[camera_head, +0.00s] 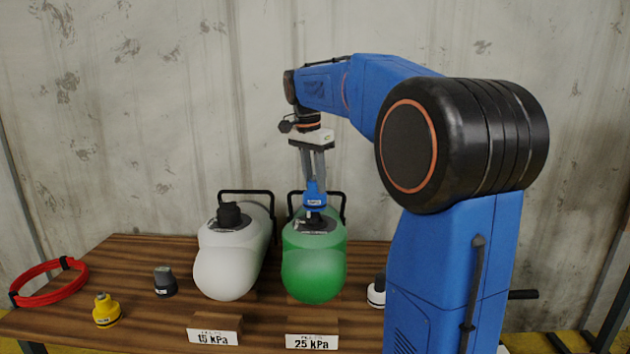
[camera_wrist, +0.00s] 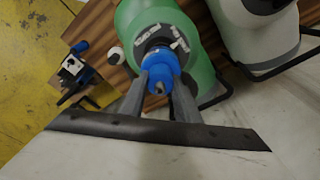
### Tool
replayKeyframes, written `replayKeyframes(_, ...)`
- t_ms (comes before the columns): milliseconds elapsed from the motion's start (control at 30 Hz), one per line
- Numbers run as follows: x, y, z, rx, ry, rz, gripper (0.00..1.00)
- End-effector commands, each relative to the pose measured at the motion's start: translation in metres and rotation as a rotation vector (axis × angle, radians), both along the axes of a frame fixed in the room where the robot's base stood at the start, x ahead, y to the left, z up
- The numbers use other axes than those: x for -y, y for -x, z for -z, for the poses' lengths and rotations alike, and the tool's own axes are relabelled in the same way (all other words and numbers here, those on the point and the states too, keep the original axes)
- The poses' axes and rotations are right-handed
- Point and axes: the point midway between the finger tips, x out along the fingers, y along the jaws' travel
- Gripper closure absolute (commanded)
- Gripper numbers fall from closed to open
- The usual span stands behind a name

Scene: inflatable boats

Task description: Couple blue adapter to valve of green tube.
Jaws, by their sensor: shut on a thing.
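The green tube (camera_head: 314,262) lies on the wooden table with its end toward the head camera, behind a "25 kPa" label. My gripper (camera_head: 315,183) points down over it and is shut on the blue adapter (camera_head: 316,196). The adapter is upright, right above the tube's dark valve (camera_head: 315,216). In the wrist view the adapter (camera_wrist: 159,70) sits between my fingers (camera_wrist: 158,85) and covers most of the valve area on the green tube (camera_wrist: 135,15). I cannot tell whether adapter and valve are fully seated together.
A white tube (camera_head: 225,265) with a black cap lies to the left, behind a "15 kPa" label. A yellow adapter (camera_head: 106,311), a dark grey adapter (camera_head: 165,282), a red hose coil (camera_head: 48,283) and a white-and-black adapter (camera_head: 377,292) stand around. Black handles rise behind both tubes.

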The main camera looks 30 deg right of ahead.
Motion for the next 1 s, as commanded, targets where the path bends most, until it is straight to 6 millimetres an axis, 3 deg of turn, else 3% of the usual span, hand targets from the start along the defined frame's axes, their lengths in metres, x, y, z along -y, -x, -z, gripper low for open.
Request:
replayKeyframes(533, 0.0, 0.0, 0.001, 0.0, 0.0, 0.0, 0.94)
replayKeyframes(1000, 0.0, 0.0, 0.014, -0.001, 0.0, 0.0, 0.94)
